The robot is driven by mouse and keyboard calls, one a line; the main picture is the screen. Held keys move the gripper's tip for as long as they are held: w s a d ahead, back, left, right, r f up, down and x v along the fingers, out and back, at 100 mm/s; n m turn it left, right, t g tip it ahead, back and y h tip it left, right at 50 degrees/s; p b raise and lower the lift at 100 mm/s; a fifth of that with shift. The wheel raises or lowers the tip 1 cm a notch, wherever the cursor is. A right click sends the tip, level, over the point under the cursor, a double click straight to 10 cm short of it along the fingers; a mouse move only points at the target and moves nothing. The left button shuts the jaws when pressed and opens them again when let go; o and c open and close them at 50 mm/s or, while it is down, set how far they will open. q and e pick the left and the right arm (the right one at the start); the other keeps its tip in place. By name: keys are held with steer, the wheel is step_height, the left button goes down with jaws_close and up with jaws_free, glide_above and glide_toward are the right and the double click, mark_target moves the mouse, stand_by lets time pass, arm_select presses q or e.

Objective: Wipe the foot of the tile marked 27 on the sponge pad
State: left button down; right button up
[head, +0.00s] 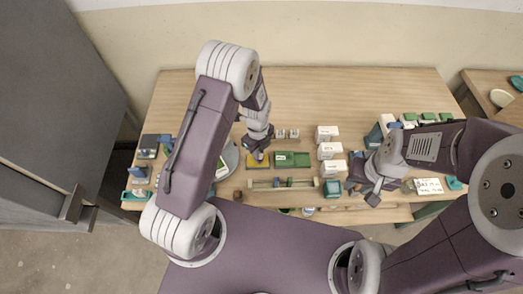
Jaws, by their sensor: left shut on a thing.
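My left gripper (258,153) points down over a small yellow pad (251,164), which looks like the sponge pad, near the middle of the table's front part. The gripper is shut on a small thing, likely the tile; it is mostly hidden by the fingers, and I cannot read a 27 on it. I cannot tell whether it touches the pad. My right gripper (372,194) hangs near the front edge of the table at the right; its jaws are too small to judge.
A green tray (283,159) lies just right of the pad. White labelled boxes (327,133) stand in a column further right. A teal container (332,189) is near the front edge. A white card (429,185) lies at the right. The back of the wooden table (330,90) is clear.

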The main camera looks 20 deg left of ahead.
arm_select(q)
steer(key=shift+s+a, duration=0.1)
steer(key=shift+a, duration=0.15)
steer(key=shift+s+a, duration=0.15)
steer(key=shift+a, duration=0.65)
steer(key=shift+w+d, duration=0.25)
steer(key=shift+d, duration=0.65)
steer(key=shift+d, duration=0.1)
steer(key=shift+w+d, duration=0.2)
steer(key=shift+d, duration=0.55)
step_height(320, 180, up, 6)
steer(key=p, duration=0.5)
